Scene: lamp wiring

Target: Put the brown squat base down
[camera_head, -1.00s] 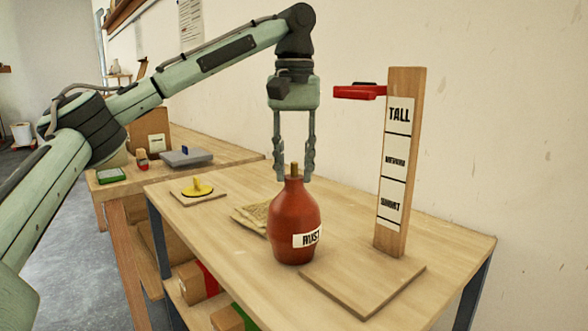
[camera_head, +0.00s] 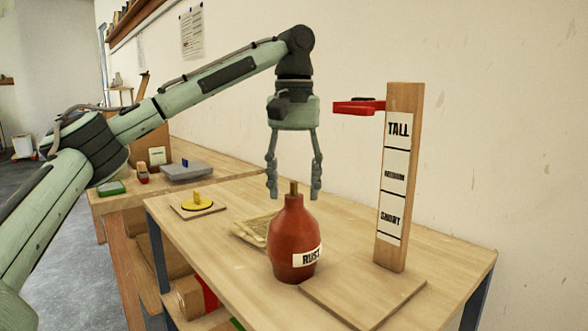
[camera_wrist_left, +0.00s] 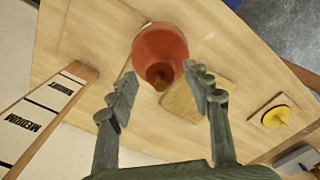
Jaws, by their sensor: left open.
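The reddish-brown squat lamp base (camera_head: 294,245) stands upright on the wooden table, with a label that reads RUST and a short brass-coloured stem on top. It also shows in the left wrist view (camera_wrist_left: 160,50). My left gripper (camera_head: 293,190) is open and empty, with its fingertips on either side of and around the height of the stem. In the wrist view its fingers (camera_wrist_left: 165,90) are apart, with the base between and beyond them. My right gripper is not in view.
A height gauge post (camera_head: 393,170) marked TALL, MEDIUM and SHORT, with a red arm, stands on a board (camera_head: 362,290) right of the base. A yellow disc (camera_head: 197,204) sits on a small board at left. Folded tan cloth or paper (camera_head: 252,232) lies behind the base.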

